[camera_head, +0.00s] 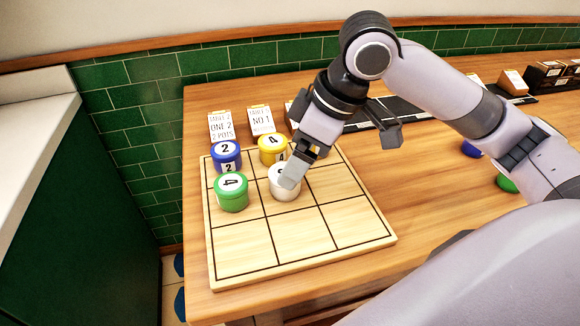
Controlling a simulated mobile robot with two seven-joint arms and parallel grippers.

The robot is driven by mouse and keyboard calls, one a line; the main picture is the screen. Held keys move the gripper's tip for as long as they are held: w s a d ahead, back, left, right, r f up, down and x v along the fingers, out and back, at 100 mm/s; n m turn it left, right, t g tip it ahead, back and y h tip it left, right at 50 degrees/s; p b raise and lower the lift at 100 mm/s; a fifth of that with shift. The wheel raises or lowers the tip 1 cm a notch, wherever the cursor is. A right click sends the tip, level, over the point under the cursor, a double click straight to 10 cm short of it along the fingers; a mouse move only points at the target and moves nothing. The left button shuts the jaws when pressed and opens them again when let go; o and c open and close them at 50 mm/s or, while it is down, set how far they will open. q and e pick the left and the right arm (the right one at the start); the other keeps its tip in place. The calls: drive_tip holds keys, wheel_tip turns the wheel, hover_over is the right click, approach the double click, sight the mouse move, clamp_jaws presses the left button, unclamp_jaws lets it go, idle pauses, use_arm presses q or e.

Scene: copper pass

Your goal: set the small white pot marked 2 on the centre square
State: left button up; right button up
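The small white pot (287,194) is upright on the centre square of the wooden grid board (250,262). Its lid mark is mostly covered by my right gripper (293,168), so I cannot read it. The gripper reaches down from the upper right, with its fingertip over the pot's lid and near side. The far finger is hidden, so I cannot tell whether it grips the pot. My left gripper is not in view.
A green pot marked 4 (232,195) stands left of the white pot. A blue pot marked 2 (225,154) and a yellow pot marked 4 (271,148) stand behind. Cards (221,126) stand at the back. The board's front row is bare.

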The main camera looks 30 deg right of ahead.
drive_tip(key=v, duration=0.6)
drive_tip(key=shift+p, duration=0.4)
drive_tip(key=shift+s+r, duration=0.1)
